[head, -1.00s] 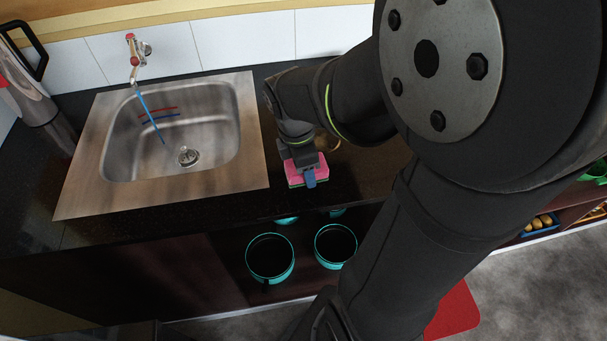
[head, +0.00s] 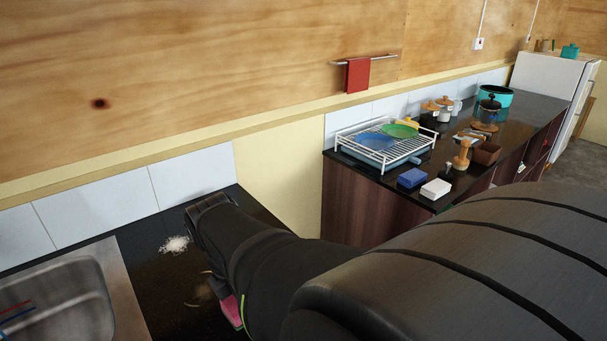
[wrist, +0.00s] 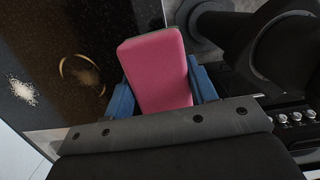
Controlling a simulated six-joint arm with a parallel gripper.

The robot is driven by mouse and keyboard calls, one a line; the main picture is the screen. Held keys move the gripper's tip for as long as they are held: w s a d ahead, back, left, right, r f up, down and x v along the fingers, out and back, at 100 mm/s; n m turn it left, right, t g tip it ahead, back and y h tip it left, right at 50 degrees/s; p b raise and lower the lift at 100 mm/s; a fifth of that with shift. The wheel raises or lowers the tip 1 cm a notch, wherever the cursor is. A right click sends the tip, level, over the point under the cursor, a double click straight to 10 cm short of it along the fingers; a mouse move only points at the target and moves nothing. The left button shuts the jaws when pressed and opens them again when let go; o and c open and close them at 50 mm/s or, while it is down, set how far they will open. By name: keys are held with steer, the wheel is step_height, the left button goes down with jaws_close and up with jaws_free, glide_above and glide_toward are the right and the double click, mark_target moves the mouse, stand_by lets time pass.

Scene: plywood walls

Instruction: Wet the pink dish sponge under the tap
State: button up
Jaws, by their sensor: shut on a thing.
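The pink sponge (wrist: 158,70) is between the blue fingers of my gripper (wrist: 163,92) in the wrist view. The gripper is shut on it, and the sponge sticks out past the fingertips. In the head view only a pink edge of the sponge (head: 232,311) shows beside my dark arm, over the black counter right of the sink. The steel sink (head: 118,290) is at the lower left, cut off by the picture edge. Red and blue strips show inside its basin. The tap is outside both current views.
A white scattered patch (head: 175,245) and a faint brownish ring (head: 200,292) mark the black counter between sink and arm. Beyond a gap, another counter holds a dish rack (head: 385,148) with plates, a blue block (head: 412,178) and a white block (head: 436,189).

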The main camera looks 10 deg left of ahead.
steer(key=o, duration=0.4)
steer(key=shift+c, duration=1.6)
steer(key=shift+w+a, duration=0.1)
steer(key=shift+a, duration=0.1)
steer(key=w+a+f+m+g+y, duration=0.1)
steer(key=a+f+m, duration=0.1)
steer(key=a, duration=1.1)
steer(key=w+a+f+m+y, duration=0.1)
steer(key=a+f+m+y, duration=0.15)
steer(key=a, duration=1.05)
steer(key=s+a+f+m+y, duration=0.1)
steer(key=s+a+f+m, duration=0.2)
steer(key=a, duration=0.5)
steer(key=s+a+f+t, duration=0.1)
steer(key=s+a+f, duration=0.2)
steer(key=s+a, duration=0.3)
steer(key=s+a+f+m+y, duration=0.1)
steer(key=s+a+f+m, duration=0.2)
steer(key=a, duration=0.6)
steer(key=w+a+f, duration=0.1)
steer(key=a, duration=0.5)
steer(key=w+a+f+n, duration=0.1)
steer(key=a+f, duration=0.1)
steer(key=a, duration=0.5)
steer(key=shift+w, duration=0.35)
